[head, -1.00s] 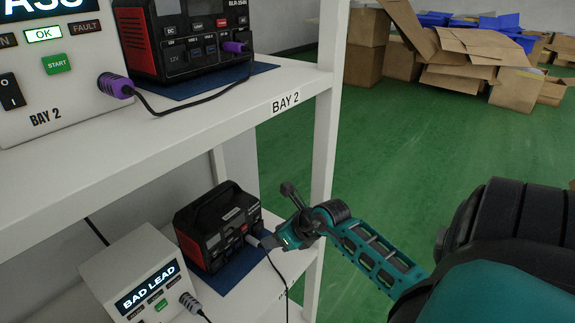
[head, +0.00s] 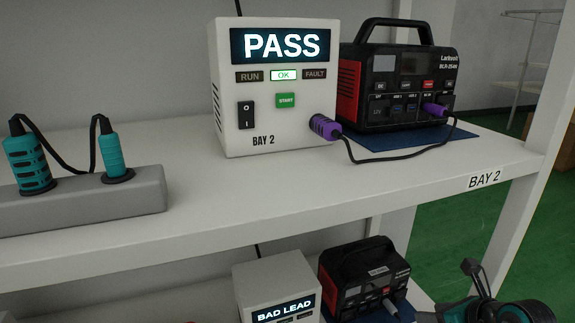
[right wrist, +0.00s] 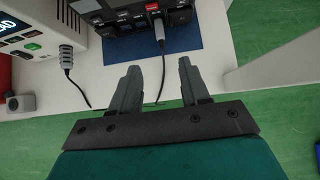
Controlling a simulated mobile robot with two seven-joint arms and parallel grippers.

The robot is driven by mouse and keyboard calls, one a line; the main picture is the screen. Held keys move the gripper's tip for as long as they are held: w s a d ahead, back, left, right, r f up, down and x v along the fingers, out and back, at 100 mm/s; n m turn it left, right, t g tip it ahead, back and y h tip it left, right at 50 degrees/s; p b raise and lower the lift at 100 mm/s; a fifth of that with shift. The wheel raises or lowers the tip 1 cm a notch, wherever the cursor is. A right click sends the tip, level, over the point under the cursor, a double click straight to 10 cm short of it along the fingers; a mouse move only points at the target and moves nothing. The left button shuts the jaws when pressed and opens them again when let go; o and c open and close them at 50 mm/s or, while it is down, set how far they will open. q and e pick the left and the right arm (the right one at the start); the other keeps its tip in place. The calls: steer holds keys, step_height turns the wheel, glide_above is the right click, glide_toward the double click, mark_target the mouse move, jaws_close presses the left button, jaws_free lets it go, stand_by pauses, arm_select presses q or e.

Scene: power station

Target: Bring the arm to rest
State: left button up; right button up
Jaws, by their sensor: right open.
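My right gripper (right wrist: 159,64) is open in the right wrist view, with nothing between its two grey fingers. Ahead of it is the lower power station (right wrist: 133,16), with a grey plug (right wrist: 158,24) in its front and a cable trailing from it. In the head view my right arm (head: 490,310) shows at the bottom right, beside the lower shelf, with the fingers hardly visible. The lower black and red power station (head: 365,275) is just left of it. My left gripper is not in view.
The lower tester (head: 272,285) reads BAD LEAD. On the upper shelf (head: 420,185), the Bay 2 tester (head: 270,130) reads PASS, with a purple lead to a power station (head: 395,95). Two teal plugs stand in a grey holder (head: 100,205). Green floor (head: 480,240) lies open at right.

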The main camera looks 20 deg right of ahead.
steer(key=a+r+m+t+y, duration=0.3)
steer(key=a+m+t+y, duration=0.3)
steer(key=a+m, duration=0.65)
steer(key=s+a+f+m+g+h, duration=0.2)
steer(key=s+a+f+m, duration=0.2)
steer(key=f+m, duration=0.3)
steer(key=s+a+f+m+g+h, duration=0.2)
steer(key=s+a+f+m, duration=0.2)
steer(key=m, duration=1.1)
step_height(320, 180, down, 3)
steer(key=shift+s+a+r+h, duration=0.15)
steer(key=shift+s+a+h, duration=0.15)
steer(key=shift+a, duration=0.95)
steer(key=shift+w, duration=0.1)
steer(key=shift+c, duration=0.2)
